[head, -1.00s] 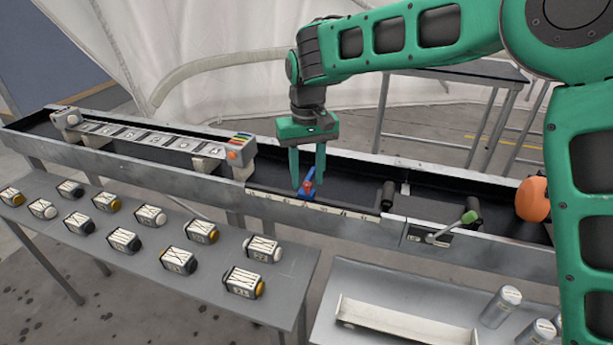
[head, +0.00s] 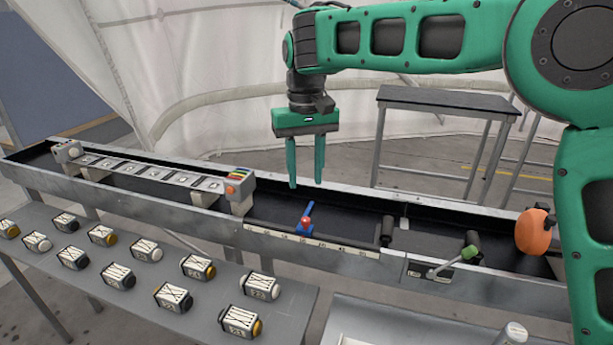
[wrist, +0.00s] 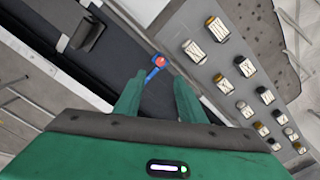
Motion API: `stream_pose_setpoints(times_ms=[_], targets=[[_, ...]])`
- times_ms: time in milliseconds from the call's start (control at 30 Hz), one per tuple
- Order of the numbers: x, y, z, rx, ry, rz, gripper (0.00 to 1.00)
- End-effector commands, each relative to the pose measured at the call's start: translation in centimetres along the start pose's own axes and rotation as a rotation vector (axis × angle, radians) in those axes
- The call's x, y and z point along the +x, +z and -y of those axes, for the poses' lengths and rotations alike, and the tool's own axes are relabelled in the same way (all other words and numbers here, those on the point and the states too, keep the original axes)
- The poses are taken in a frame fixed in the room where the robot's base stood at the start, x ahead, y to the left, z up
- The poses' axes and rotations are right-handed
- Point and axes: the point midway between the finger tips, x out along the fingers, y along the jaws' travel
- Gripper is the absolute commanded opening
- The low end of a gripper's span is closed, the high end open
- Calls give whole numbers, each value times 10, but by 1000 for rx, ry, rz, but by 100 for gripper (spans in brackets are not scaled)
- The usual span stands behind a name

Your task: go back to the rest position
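My gripper (head: 306,172) is green, points down and hangs above the dark trough (head: 275,204) in the head view. Its two fingers are apart with nothing between them. A blue slider with a red knob (head: 305,222) sits on the scale strip along the trough's near edge, below and apart from my fingers. In the wrist view the slider (wrist: 157,65) shows just beyond my open fingertips (wrist: 155,85).
Several striped blocks (head: 173,297) with white, black or amber ends stand on the grey front table. A slotted rail (head: 150,170) spans the trough at left. A green-knobbed lever (head: 468,252) and an orange disc (head: 535,231) are at right. A bare table (head: 445,98) stands behind.

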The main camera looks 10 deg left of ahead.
Motion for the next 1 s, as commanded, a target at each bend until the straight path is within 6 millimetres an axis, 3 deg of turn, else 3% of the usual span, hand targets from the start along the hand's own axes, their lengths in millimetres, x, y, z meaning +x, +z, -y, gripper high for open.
stream_pose_setpoints(times_ms=[67, 167, 267, 467, 600, 700, 833, 1000], targets=[[0, 0, -2, 3, 1, 0, 36], [-3, 5, -21, 27, 9, -3, 36], [-6, 19, -63, 81, 27, -6, 36], [-12, 79, -176, 245, 69, -8, 36], [-10, 139, -246, 371, 88, -3, 36], [-5, 189, -288, 465, 94, 1, 36], [7, 263, -328, 591, 92, 8, 36], [32, 365, -353, 760, 70, 14, 36]])
